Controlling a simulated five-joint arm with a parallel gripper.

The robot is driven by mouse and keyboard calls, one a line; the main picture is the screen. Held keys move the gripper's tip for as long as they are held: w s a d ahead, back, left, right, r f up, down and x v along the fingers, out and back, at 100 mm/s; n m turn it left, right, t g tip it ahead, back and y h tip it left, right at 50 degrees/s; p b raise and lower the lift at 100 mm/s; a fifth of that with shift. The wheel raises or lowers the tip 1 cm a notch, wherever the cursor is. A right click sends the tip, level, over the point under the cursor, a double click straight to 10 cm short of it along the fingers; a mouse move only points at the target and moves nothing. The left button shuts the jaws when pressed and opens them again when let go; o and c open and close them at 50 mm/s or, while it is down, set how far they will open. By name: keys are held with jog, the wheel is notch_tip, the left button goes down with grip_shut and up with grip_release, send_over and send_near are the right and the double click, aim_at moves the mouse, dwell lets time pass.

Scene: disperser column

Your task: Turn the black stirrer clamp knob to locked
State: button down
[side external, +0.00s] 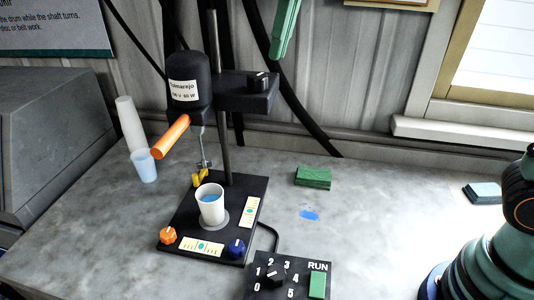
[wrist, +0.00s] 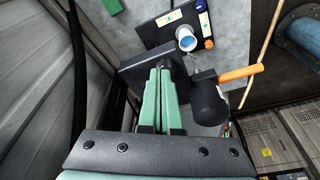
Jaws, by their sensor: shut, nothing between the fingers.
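The black stirrer clamp knob (side external: 259,82) sits on top of the black clamp block (side external: 236,92) on the column, with a pale pointer mark on it. My gripper (side external: 276,56) is above the knob and slightly to its right, pointing down and apart from it. Its green fingers are together with nothing between them. In the wrist view, the shut fingers (wrist: 160,72) lie over the clamp block (wrist: 134,73) and hide most or all of the knob, so I cannot tell its setting.
The stirrer motor (side external: 188,82) with an orange handle (side external: 170,136) stands left of the column. A white cup (side external: 210,205) stands on the base plate below. A control box (side external: 290,277) is in front. Black cables hang behind my gripper. The counter's right side is mostly clear.

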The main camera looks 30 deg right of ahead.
jog(key=shift+s+x, duration=0.25)
jog(key=shift+x, duration=0.8)
jog(key=shift+s+x, duration=0.2)
jog(key=shift+x, duration=0.85)
jog(key=shift+w+f, duration=0.1)
jog(key=shift+w, duration=0.1)
jog(key=shift+s+a, duration=0.25)
jog(key=shift+a, duration=0.5)
jog(key=shift+a, duration=0.3)
jog(key=shift+s, duration=0.15)
jog(key=shift+s, duration=0.25)
jog(key=shift+w+a+v, duration=0.1)
jog(key=shift+w+v, duration=0.1)
jog(key=shift+v, duration=0.75)
jog(key=shift+w+a+v, duration=0.1)
jog(key=shift+w+v, duration=0.15)
jog(key=shift+v, duration=0.75)
jog(key=shift+w+a+v, duration=0.1)
jog(key=shift+w+v, duration=0.1)
jog(key=shift+v, duration=0.75)
